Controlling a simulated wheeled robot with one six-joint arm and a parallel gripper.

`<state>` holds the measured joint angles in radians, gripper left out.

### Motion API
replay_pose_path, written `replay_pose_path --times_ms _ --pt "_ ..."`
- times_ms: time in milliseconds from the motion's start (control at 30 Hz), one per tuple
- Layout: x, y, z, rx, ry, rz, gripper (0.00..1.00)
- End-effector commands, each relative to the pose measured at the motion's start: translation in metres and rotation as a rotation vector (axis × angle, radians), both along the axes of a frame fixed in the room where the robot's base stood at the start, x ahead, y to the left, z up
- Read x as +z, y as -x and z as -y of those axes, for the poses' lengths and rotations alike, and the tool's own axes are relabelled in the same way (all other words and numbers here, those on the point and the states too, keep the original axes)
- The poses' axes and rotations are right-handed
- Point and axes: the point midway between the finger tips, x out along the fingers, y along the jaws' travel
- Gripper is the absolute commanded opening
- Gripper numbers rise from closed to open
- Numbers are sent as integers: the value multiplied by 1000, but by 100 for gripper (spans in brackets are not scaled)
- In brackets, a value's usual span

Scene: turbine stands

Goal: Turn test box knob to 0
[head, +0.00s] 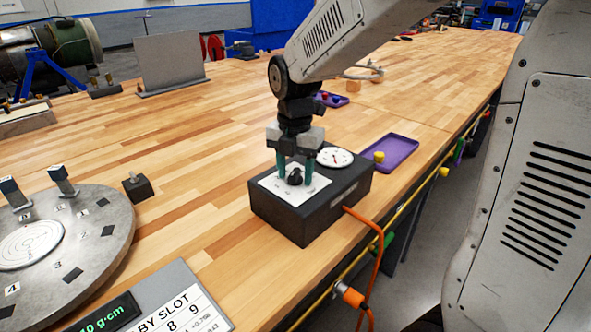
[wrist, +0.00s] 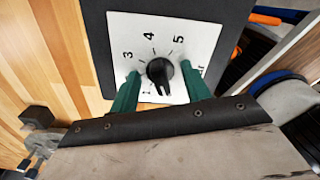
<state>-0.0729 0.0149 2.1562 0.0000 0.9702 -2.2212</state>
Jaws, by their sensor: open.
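The test box (head: 316,215) is a dark box on the wooden table, with a white dial plate (head: 275,186) on its top. A black knob (head: 295,177) stands on the plate; it also shows in the wrist view (wrist: 160,71). The wrist view shows the numbers 3, 4 and 5 around its far side; the near side of the dial is partly hidden. My gripper (head: 295,172) points down over the box, its green fingers (wrist: 163,93) open on either side of the knob, with visible gaps. I cannot tell exactly which number the knob points to.
A round white gauge (head: 334,157) is on the same box. An orange cable (head: 372,228) leaves its side near the table edge. A purple tray (head: 391,152) lies behind it. A metal disc (head: 85,235) and a display panel (head: 165,300) are at left. Bare tabletop lies between.

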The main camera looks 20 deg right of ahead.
Motion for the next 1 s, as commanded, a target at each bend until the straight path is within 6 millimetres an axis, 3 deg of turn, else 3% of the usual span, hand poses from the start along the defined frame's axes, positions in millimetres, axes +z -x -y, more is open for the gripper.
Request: replay_pose_path --times_ms 167,700,1000 --pt "4 0 0 0 0 0 47" --pt "46 0 0 0 0 0 47" --pt "50 0 0 -1 0 0 47"
